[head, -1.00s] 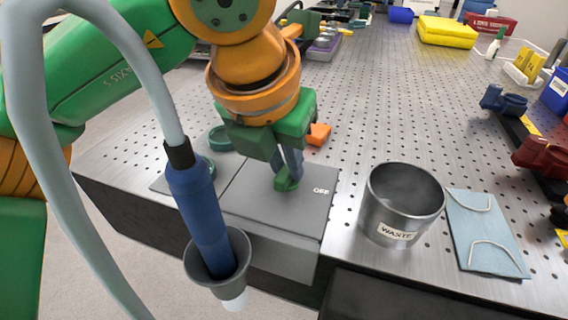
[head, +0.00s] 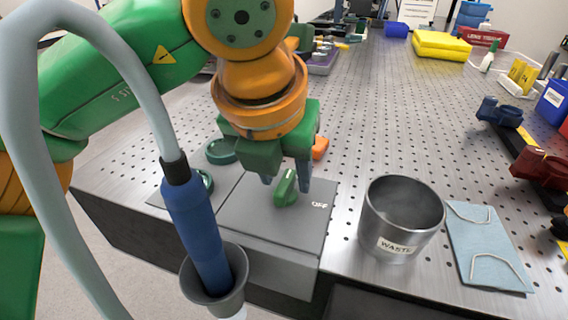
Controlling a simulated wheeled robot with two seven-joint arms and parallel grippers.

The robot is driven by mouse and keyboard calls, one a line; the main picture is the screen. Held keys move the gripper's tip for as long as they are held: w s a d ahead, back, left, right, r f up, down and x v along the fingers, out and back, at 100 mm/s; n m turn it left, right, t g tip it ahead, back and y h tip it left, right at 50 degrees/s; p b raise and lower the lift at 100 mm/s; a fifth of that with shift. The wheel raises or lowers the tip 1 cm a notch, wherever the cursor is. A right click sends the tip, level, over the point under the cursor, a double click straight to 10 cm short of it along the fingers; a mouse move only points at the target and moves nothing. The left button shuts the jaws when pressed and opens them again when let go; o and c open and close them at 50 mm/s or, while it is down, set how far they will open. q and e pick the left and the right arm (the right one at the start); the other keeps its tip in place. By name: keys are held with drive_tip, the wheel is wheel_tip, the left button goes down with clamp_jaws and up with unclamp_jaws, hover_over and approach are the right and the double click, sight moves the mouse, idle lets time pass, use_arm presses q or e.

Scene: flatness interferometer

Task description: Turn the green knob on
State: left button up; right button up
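The green knob (head: 286,190) stands on a grey panel (head: 250,222) near the table's front edge. The word OFF is printed on the panel to the right of the knob. The knob's grip bar points roughly away from me, tilted a little. My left gripper (head: 286,183) is over the knob with its two fingers apart, one on each side of it. The fingertips appear clear of the knob, though I cannot tell whether the near one touches. My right gripper is not in view.
A blue tool (head: 197,225) with a grey hose sits in a grey funnel holder (head: 236,295) in front of the panel.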

use_arm(q)
drive_tip(key=p+v, duration=0.1)
drive_tip(key=v, duration=0.6)
idle(0.3)
